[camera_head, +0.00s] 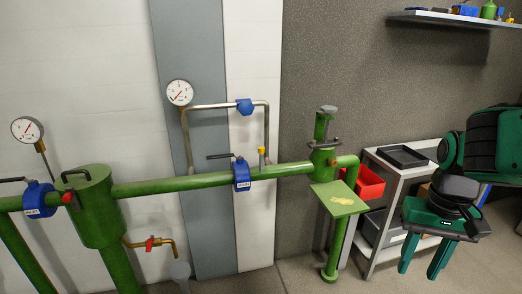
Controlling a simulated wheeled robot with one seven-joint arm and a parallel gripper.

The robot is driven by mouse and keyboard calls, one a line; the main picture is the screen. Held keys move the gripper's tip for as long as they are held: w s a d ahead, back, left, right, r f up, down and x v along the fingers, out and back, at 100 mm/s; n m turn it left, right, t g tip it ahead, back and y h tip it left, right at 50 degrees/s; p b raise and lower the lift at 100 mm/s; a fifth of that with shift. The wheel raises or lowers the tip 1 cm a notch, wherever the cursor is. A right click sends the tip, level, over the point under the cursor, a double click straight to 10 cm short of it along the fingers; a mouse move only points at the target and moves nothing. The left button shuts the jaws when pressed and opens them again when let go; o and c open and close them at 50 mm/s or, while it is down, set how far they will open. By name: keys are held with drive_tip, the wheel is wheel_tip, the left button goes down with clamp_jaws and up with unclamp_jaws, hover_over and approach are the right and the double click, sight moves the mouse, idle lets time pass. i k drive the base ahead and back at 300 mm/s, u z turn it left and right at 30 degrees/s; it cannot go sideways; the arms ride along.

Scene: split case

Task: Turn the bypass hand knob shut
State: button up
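A thin grey bypass pipe (215,106) loops above the thick green main pipe (205,181). A small blue valve body (244,106) sits on the top run of this loop. A knob on it cannot be made out clearly, nor how far it is turned. My gripper (419,268) hangs at the right, pointing down, with its two green fingers apart and nothing between them. It is well to the right of the bypass valve and lower, in front of the grey shelf unit.
A blue lever valve (241,174) and a yellow-capped fitting (262,155) are on the main pipe. Another gauge (180,92) is above.

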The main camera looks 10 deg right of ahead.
sight(246, 108)
drive_tip(key=k, duration=1.3)
drive_tip(key=u, duration=0.2)
drive_tip(key=i, duration=1.9)
drive_tip(key=z, duration=0.7)
